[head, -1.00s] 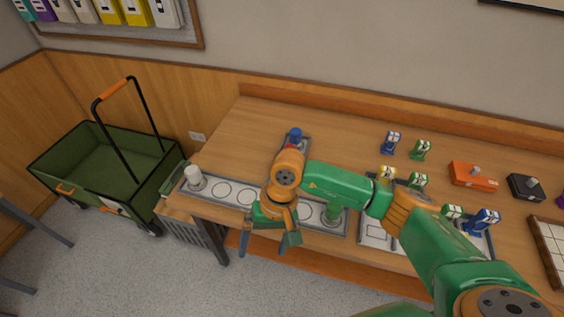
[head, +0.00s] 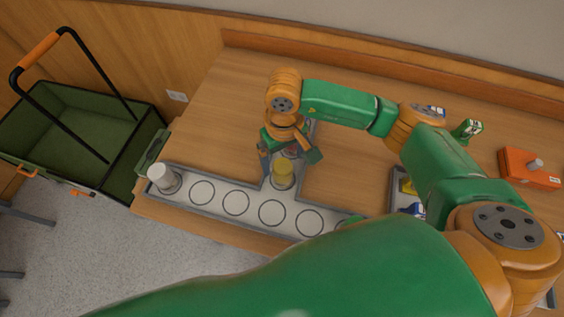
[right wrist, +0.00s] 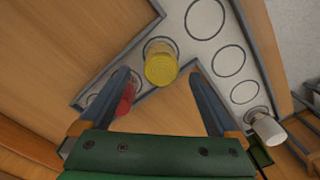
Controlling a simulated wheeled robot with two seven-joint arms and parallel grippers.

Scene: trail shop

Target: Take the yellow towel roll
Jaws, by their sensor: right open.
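The yellow towel roll (head: 282,173) stands upright on the grey T-shaped tray (head: 219,215), where the tray's stem meets its long row. In the right wrist view the yellow roll (right wrist: 161,64) is ahead of my open right gripper (right wrist: 160,78), centred between the fingertips but beyond them. In the head view my right gripper (head: 289,160) is above and just behind the roll, with nothing held. My left gripper is not in view.
A red item (right wrist: 125,97) is close by the left finger in the wrist view, partly hidden. A white roll (head: 163,179) stands at the tray's left end. Several marked circles between are empty. A green cart (head: 75,138) stands left of the table; an orange box (head: 528,170) is at right.

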